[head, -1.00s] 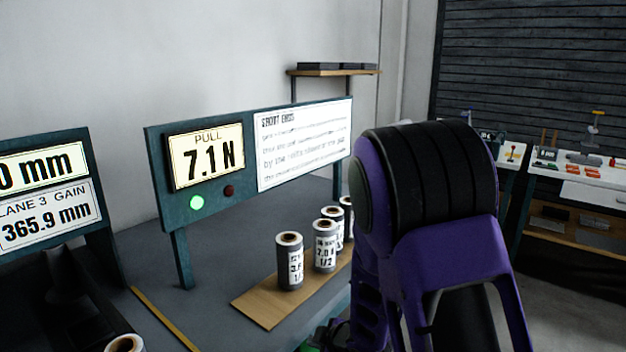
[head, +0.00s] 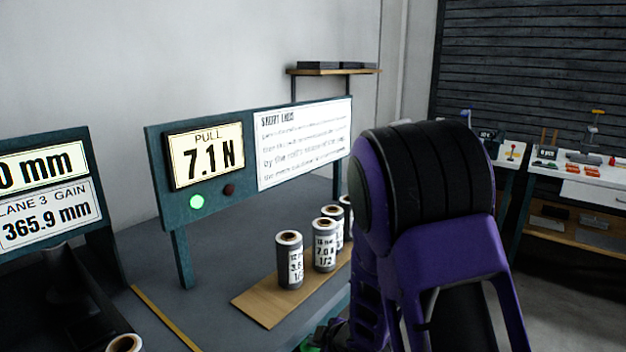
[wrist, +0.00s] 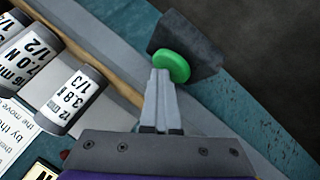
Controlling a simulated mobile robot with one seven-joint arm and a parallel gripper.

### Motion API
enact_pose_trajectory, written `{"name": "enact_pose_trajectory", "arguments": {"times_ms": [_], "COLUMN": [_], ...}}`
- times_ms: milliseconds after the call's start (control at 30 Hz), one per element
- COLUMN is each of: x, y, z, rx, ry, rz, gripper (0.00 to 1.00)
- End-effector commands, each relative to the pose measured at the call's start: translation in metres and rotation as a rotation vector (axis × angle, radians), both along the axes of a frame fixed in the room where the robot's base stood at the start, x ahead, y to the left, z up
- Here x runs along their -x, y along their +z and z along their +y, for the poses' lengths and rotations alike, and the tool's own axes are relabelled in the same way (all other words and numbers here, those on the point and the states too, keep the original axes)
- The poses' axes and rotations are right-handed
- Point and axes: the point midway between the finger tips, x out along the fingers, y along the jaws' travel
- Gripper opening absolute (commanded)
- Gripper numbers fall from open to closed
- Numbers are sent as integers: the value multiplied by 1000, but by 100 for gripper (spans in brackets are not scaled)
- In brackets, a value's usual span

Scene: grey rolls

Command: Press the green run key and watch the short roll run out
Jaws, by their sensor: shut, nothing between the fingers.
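The green run key (wrist: 171,66) is a round button on a dark block (wrist: 196,48) at the bench edge, in the wrist view. My gripper (wrist: 161,74) is shut and empty, its fingertips at the key's near edge. I cannot tell whether they press it. In the head view my purple arm hides the gripper and most of the key. The PULL display (head: 206,158) reads 7.1 N. Below it a green lamp (head: 197,202) is lit and a red lamp (head: 229,190) is dark. A roll's top (head: 125,343) shows at the bottom left.
Several labelled grey rolls (head: 289,262) stand on a wooden board (head: 262,304) on the bench. A notice (head: 305,140) is beside the PULL display. A LANE 3 GAIN display (head: 48,212) at left reads 365.9 mm. Another worktop (head: 560,178) stands at far right.

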Motion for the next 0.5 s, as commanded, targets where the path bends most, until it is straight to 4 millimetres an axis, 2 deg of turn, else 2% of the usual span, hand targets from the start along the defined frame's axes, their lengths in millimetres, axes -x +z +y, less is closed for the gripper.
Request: {"name": "enact_pose_trajectory", "arguments": {"times_ms": [33, 100, 500], "x": [5, 5, 6], "y": [-10, -13, -15], "z": [-2, -2, -1], "rx": [10, 11, 10], "ry": [0, -1, 1], "rz": [19, 19, 20], "gripper": [0, 0, 0]}}
